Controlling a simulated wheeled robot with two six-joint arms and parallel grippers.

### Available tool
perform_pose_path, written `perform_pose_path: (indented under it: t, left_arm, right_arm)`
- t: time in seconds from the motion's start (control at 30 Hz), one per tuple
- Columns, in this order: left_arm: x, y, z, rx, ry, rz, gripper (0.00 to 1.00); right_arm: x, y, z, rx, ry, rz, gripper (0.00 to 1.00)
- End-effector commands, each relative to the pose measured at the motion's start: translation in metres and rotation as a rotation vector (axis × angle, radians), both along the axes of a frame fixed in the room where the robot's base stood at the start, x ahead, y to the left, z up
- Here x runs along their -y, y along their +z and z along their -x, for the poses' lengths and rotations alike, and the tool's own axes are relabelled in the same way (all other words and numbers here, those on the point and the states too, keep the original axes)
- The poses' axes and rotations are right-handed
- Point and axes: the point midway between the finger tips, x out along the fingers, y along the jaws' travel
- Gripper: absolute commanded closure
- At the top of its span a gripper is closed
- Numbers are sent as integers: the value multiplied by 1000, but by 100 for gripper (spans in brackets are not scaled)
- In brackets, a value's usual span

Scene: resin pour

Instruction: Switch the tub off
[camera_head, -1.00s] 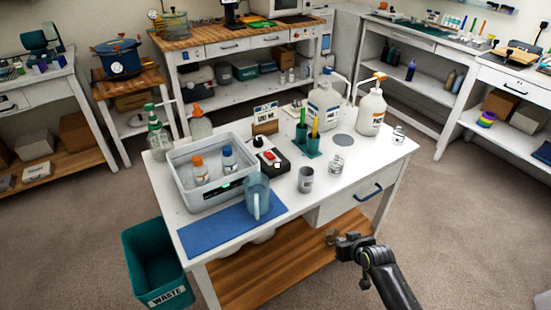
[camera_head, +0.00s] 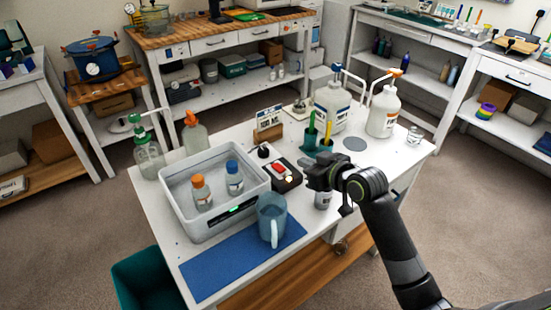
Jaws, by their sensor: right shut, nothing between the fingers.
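The grey tub (camera_head: 181,226) stands on the white table, with an orange-capped bottle (camera_head: 202,196) and a blue-capped bottle (camera_head: 234,178) inside. A small green light (camera_head: 234,210) glows on its front wall. A black switch box (camera_head: 292,184) with a red rocker (camera_head: 280,168) and a small pale lit spot (camera_head: 289,179) sits just right of the tub. My right gripper (camera_head: 309,172) is shut and empty over the table, close to the right side of the switch box in the picture. Whether it touches the box cannot be told. My left gripper is out of view.
A blue-grey pitcher (camera_head: 271,222) stands on the blue mat (camera_head: 215,277) in front of the tub. A grey cup (camera_head: 323,200) is partly hidden beneath my right gripper. Green holders with pens (camera_head: 311,136) and two pump bottles (camera_head: 331,108) (camera_head: 383,112) stand behind it.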

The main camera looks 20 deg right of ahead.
Motion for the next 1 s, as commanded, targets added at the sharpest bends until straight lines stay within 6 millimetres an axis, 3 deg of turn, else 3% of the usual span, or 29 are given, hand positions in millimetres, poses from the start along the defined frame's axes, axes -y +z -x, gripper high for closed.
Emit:
perform_pose_path:
  t: [0.33, 0.53, 1.0]
  left_arm:
    - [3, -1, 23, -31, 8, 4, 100]
    - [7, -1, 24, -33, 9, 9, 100]
    - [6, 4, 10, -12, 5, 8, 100]
  right_arm:
    - [0, 0, 0, 0, 0, 1, 100]
    - [-2, -3, -6, -1, 1, -1, 100]
    - [-24, -28, -66, -1, 1, -1, 100]
